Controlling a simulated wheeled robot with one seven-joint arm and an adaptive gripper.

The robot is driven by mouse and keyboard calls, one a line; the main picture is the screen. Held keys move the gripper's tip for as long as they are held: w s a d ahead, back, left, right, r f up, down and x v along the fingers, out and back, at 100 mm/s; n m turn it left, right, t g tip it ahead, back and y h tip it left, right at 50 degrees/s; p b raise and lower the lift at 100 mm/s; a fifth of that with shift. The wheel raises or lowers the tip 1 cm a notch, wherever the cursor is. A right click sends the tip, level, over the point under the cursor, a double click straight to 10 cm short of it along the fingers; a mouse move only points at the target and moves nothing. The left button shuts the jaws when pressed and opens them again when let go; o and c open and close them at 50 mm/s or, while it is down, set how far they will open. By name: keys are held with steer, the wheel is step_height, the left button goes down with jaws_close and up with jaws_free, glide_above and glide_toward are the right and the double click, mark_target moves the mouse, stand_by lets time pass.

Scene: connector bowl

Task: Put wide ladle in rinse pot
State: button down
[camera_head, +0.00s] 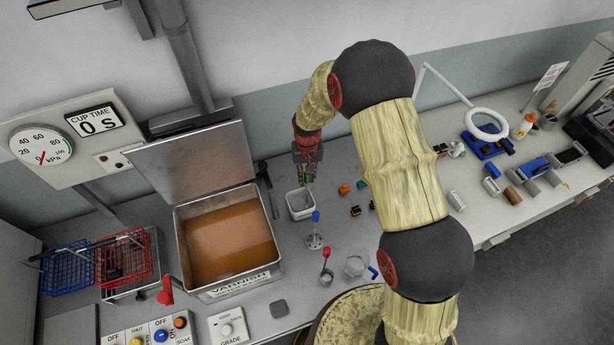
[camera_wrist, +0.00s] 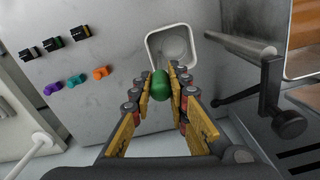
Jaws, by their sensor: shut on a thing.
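My gripper (camera_head: 307,170) is shut on a green handle (camera_wrist: 161,86), which I take to be the wide ladle's. In the wrist view the handle sits between both fingertips (camera_wrist: 161,88). A white square pot (camera_head: 294,213), likely the rinse pot, stands on the bench just below my gripper; it also shows in the wrist view (camera_wrist: 150,48). A pale round shape shows within its rim in the wrist view, perhaps the ladle's cup. The handle hides the lower part of the ladle, and I cannot tell whether it touches the pot.
A blue-handled ladle (camera_head: 315,218) and a red-handled ladle (camera_head: 326,254) stand in front of the pot, near a clear glass vessel (camera_head: 355,266). An open steel tank (camera_head: 245,282) of orange liquid is at left. Small coloured connectors (camera_wrist: 76,80) lie on the bench at right.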

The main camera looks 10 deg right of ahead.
steer(key=shift+f, duration=0.2)
steer(key=c, duration=1.8)
jaws_free()
steer(key=shift+r, duration=0.1)
steer(key=shift+o, duration=0.4)
